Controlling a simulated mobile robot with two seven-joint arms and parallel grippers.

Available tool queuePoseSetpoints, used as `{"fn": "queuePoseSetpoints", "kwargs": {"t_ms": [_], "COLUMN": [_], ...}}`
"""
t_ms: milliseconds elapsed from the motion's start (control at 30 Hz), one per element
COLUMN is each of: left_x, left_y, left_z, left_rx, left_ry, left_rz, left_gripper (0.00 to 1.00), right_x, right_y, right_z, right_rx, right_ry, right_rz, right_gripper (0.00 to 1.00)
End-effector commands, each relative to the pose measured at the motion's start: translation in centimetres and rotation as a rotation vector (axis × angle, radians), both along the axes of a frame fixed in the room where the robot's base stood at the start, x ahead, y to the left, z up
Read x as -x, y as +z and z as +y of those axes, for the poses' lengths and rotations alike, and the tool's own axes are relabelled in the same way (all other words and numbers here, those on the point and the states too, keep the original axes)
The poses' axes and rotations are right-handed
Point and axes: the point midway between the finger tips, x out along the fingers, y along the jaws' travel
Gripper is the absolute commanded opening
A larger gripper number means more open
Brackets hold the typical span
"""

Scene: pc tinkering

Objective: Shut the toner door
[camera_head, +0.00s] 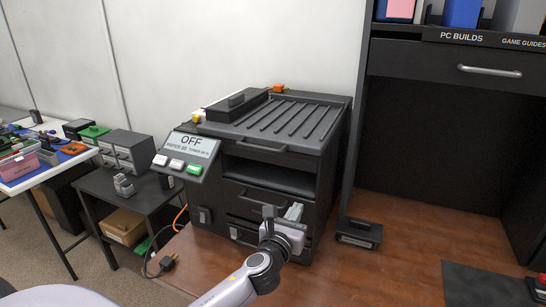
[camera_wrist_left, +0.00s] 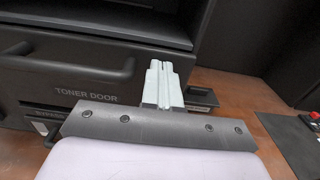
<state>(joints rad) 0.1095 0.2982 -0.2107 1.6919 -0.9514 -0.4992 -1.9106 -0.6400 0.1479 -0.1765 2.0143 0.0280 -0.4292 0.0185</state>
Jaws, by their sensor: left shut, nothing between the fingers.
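The dark printer (camera_head: 290,125) stands on the brown desk. Its toner door (camera_head: 240,190) is the front panel below the wide output slot; the wrist view shows its label and a bar handle on the toner door (camera_wrist_left: 75,75). The door looks upright and about flush with the front; I cannot tell whether a small gap remains. My left gripper (camera_head: 294,211) is at the right part of the printer front. In the wrist view the left gripper (camera_wrist_left: 162,68) has its pale fingers together, empty, close to the door's right end; contact is unclear. My right gripper is out of view.
A small black box (camera_head: 359,233) sits on the desk right of the printer. A tilted control panel (camera_head: 187,154) reading OFF juts from the printer's left. A loose plug (camera_head: 168,262) lies at the desk's left edge. The desk (camera_head: 400,255) is clear in the middle right.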

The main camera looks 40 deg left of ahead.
Motion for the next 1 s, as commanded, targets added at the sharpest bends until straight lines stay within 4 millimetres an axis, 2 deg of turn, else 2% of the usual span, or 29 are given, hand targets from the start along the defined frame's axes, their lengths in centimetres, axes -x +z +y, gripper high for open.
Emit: {"fn": "queuePoseSetpoints", "kwargs": {"t_ms": [167, 700, 1000], "left_x": [0.6, 6.9, 7.8], "left_y": [-0.1, -0.1, 0.0], "left_z": [-0.1, -1.7, -1.9], "left_rx": [-0.001, -0.001, -0.001], "left_ry": [-0.001, -0.001, 0.000], "left_rz": [0.001, 0.002, 0.000], "left_gripper": [0.00, 0.00, 0.00], "right_x": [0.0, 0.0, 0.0], "right_y": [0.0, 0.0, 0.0], "right_z": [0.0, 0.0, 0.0], "right_rx": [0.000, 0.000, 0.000], "right_ry": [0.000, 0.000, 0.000], "right_rz": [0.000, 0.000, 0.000], "right_gripper": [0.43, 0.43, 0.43]}}
